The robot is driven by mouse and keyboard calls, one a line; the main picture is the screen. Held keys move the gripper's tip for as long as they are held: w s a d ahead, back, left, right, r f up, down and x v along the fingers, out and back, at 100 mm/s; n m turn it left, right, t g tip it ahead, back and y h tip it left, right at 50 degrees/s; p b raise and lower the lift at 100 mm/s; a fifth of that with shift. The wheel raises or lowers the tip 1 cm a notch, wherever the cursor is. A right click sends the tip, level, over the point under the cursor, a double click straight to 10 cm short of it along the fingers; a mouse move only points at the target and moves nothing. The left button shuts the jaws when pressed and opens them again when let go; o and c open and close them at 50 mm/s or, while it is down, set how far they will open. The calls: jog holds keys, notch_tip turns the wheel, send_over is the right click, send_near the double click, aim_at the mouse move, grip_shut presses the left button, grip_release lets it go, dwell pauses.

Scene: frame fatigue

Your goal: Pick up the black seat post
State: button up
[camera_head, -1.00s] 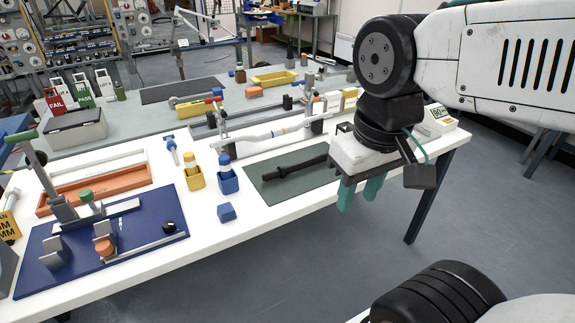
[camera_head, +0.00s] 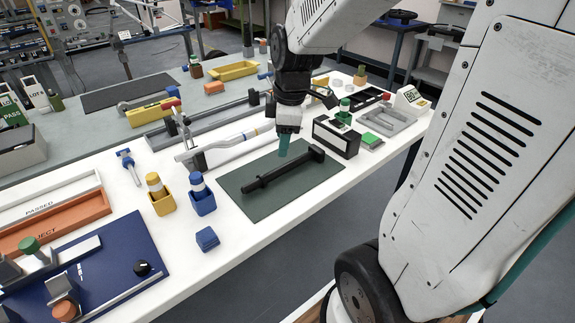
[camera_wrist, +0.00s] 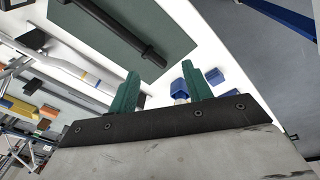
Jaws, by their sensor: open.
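The black seat post (camera_head: 284,168) lies flat on a dark green mat (camera_head: 236,191) on the white table, running diagonally with its thicker end at the far right. In the wrist view the seat post (camera_wrist: 120,28) lies across the mat (camera_wrist: 170,22), ahead of the fingers. My gripper (camera_head: 283,148) hangs just behind the seat post in the head view, close to its far half. In the wrist view my gripper's two green fingers (camera_wrist: 162,90) are spread apart with nothing between them. I cannot tell the exact height above the mat.
A yellow cup (camera_head: 161,203), a blue cup (camera_head: 202,201) and a blue block (camera_head: 207,239) stand left of the mat. A black box (camera_head: 336,138) stands right of it. A white tube (camera_head: 236,141) in clamps lies behind.

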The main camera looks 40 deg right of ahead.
aim_at(291, 163)
jog(key=w+d+f+n, duration=0.2)
jog(key=w+d+f, duration=0.1)
jog(key=f, duration=0.3)
jog(key=w+d+f+n, duration=0.2)
jog(key=w+d+f, duration=0.1)
jog(key=f, duration=0.3)
jog(key=w+d+f+n, duration=0.3)
jog(key=d+f, duration=0.1)
jog(key=f, duration=0.2)
jog(key=shift+f, duration=0.15)
grip_shut()
